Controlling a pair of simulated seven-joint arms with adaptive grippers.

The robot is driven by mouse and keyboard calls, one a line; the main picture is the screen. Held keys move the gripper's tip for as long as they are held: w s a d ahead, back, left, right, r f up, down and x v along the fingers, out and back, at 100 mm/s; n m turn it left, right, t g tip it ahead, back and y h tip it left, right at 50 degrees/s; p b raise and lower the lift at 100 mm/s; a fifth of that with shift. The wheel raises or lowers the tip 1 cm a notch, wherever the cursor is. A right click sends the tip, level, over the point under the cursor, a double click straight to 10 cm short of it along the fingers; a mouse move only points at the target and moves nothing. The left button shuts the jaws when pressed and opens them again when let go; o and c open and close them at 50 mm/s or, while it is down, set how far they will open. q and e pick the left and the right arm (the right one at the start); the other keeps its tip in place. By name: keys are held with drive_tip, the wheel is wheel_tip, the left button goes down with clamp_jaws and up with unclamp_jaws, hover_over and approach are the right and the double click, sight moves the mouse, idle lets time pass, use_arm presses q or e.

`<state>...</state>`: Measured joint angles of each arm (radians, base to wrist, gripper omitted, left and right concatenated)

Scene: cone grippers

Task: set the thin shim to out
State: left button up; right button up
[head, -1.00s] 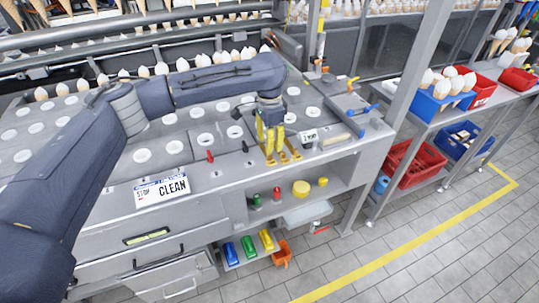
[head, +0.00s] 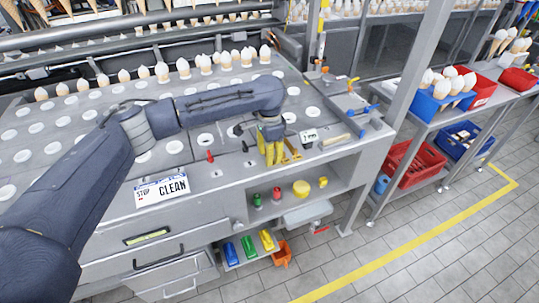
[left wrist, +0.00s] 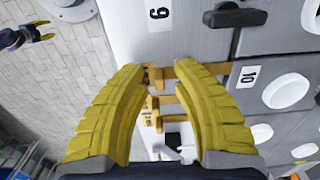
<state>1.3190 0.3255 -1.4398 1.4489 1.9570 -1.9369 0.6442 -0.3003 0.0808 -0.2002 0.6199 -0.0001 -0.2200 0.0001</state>
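Several yellow-orange flat bars (left wrist: 188,70), which may include the thin shim, stick out at the front edge of the grey machine top. In the head view part of one bar (head: 291,150) shows beside my left gripper (head: 274,157). In the left wrist view my left gripper (left wrist: 178,72) is open, its two yellow fingers apart with the bars showing between and beyond them. I cannot tell which bar is the thin one, or whether a finger touches any. My right gripper (left wrist: 43,30) shows small over the floor in the left wrist view, its yellow fingers apart.
Labels 9 (left wrist: 159,14) and 10 (left wrist: 247,77) and a black knob (left wrist: 235,17) are near the bars. A shelf with a yellow cup (head: 301,188) is below.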

use_arm(q)
clamp_jaws()
idle(0.3)
drive_tip(key=shift+s+d, duration=0.4)
drive_tip(key=shift+s, duration=0.25)
drive_tip(key=shift+c, duration=0.7)
unclamp_jaws()
drive_tip(key=shift+s, duration=0.1)
drive_tip(key=o, duration=0.3)
drive_tip(key=shift+o, duration=0.2)
wheel_tip(320, 180, up, 12)
